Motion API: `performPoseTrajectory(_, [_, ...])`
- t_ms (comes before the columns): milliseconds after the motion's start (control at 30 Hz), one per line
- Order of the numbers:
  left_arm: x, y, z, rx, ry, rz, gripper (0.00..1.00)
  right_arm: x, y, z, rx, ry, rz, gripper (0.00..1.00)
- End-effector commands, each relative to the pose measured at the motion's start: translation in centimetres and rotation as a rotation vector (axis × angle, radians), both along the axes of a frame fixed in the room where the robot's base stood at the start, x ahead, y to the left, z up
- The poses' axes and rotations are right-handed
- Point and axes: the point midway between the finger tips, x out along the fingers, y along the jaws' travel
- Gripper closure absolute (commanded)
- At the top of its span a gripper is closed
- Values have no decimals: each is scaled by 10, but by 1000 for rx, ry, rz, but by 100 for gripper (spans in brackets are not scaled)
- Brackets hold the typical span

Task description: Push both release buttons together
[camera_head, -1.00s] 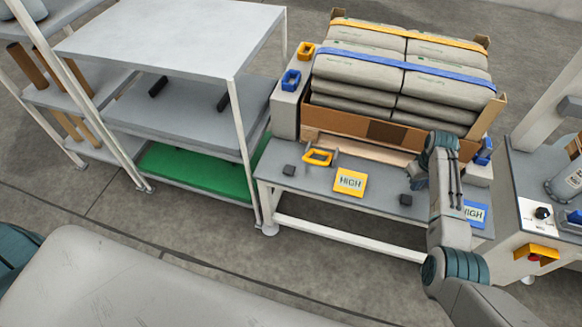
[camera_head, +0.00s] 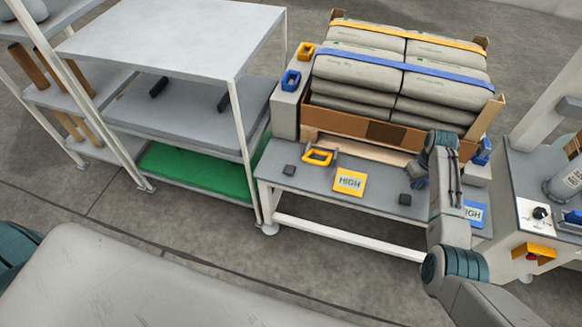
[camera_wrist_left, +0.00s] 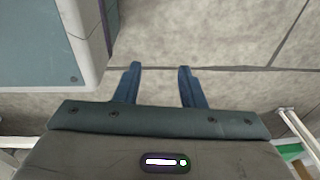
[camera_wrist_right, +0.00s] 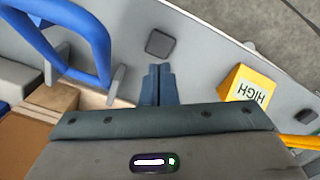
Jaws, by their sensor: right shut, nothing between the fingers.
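Two small dark square pads, which look like the release buttons, sit on the grey bench: the left pad (camera_head: 289,170) and the right pad (camera_head: 405,199). My right gripper (camera_head: 419,183) is just behind and right of the right pad, partly hidden by its own wrist. In the right wrist view the right gripper (camera_wrist_right: 158,70) is shut and empty, its tips pointing at a dark pad (camera_wrist_right: 160,43) with a small gap in the picture; contact cannot be told. My left gripper (camera_wrist_left: 158,72) is open and empty above bare floor in the left wrist view, outside the head view.
On the bench (camera_head: 325,183) are a yellow handle (camera_head: 318,157), a yellow HIGH sign (camera_head: 350,182) and a blue HIGH sign (camera_head: 474,213). Strapped sacks (camera_head: 400,70) stand behind. A shelf rack (camera_head: 185,120) stands left, a control cabinet (camera_head: 525,225) right.

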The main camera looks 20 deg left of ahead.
Motion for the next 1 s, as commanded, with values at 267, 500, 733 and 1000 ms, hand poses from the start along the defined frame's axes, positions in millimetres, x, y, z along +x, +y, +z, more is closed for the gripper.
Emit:
performPoseTrajectory(267, [-7, 3, -5, 2, 4, 0, 64, 0, 0, 3, 0, 0, 0, 100])
performPoseTrajectory(500, [-9, 3, -9, 2, 4, 2, 64, 0, 0, 5, 0, 0, 0, 100])
performPoseTrajectory(733, [-5, -2, -11, -5, -5, 4, 64, 0, 0, 5, 0, 0, 0, 100])
performPoseTrajectory(1000, [-14, 0, -11, -2, 8, 3, 95, -1, 0, 3, -1, 1, -1, 100])
